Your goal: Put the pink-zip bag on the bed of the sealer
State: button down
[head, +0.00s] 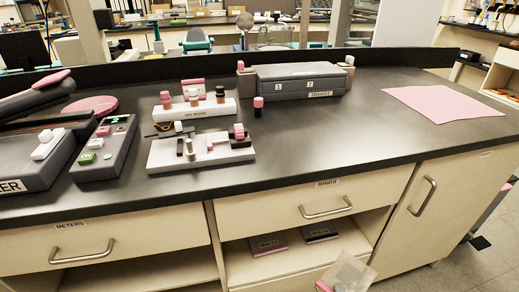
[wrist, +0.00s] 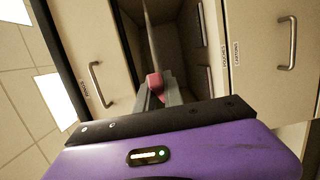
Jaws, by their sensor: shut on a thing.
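The clear bag (head: 350,272) shows at the bottom of the head view, in front of the open shelf, below counter height. Its pink zip (head: 323,286) is at its lower left. In the wrist view my gripper (wrist: 156,98) is shut on the pink zip piece (wrist: 154,83), and the bag (wrist: 149,32) shows as a thin, nearly edge-on sheet beyond it. My gripper is out of the head view. The sealer (head: 28,172) stands at the far left of the counter, its label cut to "ER". Its pink-tipped arm (head: 38,96) is raised above the dark bed (head: 42,126).
A grey control box (head: 98,160) stands beside the sealer. White racks of small parts (head: 200,152) and a grey drawer box (head: 297,83) stand mid-counter. A pink mat (head: 445,108) lies at right. Drawer handles (head: 328,208) stick out from the counter front. The counter between box and mat is clear.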

jog(key=r+p, duration=0.1)
jog(key=p, duration=0.1)
jog(key=r+p, duration=0.3)
jog(key=p, duration=0.1)
jog(key=shift+s+r+p, duration=0.3)
jog(key=shift+r, duration=0.1)
jog(key=shift+h, duration=0.3)
jog(key=r+p, duration=0.1)
jog(key=p, duration=0.1)
jog(key=r+p, duration=0.2)
jog(key=p, duration=0.1)
jog(key=s+r+p, duration=0.1)
jog(key=p, duration=0.2)
jog(key=shift+s+d+r, duration=0.1)
jog(key=shift+d+r, duration=0.2)
jog(key=shift+r, duration=0.05)
jog(key=shift+a, duration=0.15)
